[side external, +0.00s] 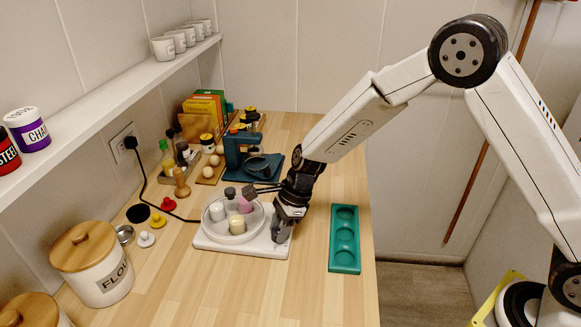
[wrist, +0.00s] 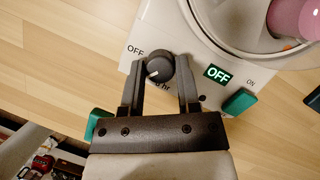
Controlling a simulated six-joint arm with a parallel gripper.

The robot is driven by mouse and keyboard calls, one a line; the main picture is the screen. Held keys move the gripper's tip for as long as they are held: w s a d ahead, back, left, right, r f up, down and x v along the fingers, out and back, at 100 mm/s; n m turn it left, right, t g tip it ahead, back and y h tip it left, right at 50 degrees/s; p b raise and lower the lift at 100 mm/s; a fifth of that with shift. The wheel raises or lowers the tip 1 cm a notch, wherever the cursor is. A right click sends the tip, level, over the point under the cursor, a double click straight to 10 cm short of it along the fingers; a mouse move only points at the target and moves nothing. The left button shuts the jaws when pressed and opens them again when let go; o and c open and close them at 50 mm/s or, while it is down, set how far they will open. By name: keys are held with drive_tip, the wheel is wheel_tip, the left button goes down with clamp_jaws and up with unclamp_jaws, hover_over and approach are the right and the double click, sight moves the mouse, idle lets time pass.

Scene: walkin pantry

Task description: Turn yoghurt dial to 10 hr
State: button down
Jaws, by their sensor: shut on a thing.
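The white yoghurt maker (side external: 210,242) stands on the wooden counter, with several jars under its clear round cover. In the wrist view its white front (wrist: 205,60) shows a dark grey dial (wrist: 157,66). The dial's white pointer mark faces lower left. An "OFF" label is at the dial's upper left; an "hr" label below it is partly hidden, its number unreadable. A small display (wrist: 218,75) reads OFF in green. My gripper (wrist: 163,80) is shut on the dial, one finger on each side. In the side view my gripper (side external: 283,225) hides the dial.
A green tray (side external: 345,265) with round hollows lies right of the yoghurt maker. A blue-green machine (side external: 240,150) stands behind it. The flour canister (side external: 100,285) and small stoppers are on the left. A cord runs to the wall socket. Front counter is clear.

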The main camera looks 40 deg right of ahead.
drive_tip(key=n+g, duration=0.1)
drive_tip(key=n, duration=0.2)
drive_tip(key=shift+w+n, duration=0.1)
drive_tip(key=shift+n, duration=0.2)
drive_tip(key=n+g, duration=0.1)
drive_tip(key=n, duration=0.2)
drive_tip(key=shift+w+n+g, duration=0.1)
drive_tip(key=shift+n+g, duration=0.2)
drive_tip(key=shift+g, duration=0.1)
drive_tip(key=n+g+h, duration=0.1)
drive_tip(key=n, duration=0.2)
drive_tip(key=n+h, duration=0.1)
drive_tip(key=n, duration=0.2)
drive_tip(key=shift+w+a+n+g, duration=0.1)
drive_tip(key=shift+n+g, duration=0.2)
drive_tip(key=shift+g, duration=0.1)
drive_tip(key=shift+c, duration=1.6)
unclamp_jaws()
drive_tip(key=v, duration=0.8)
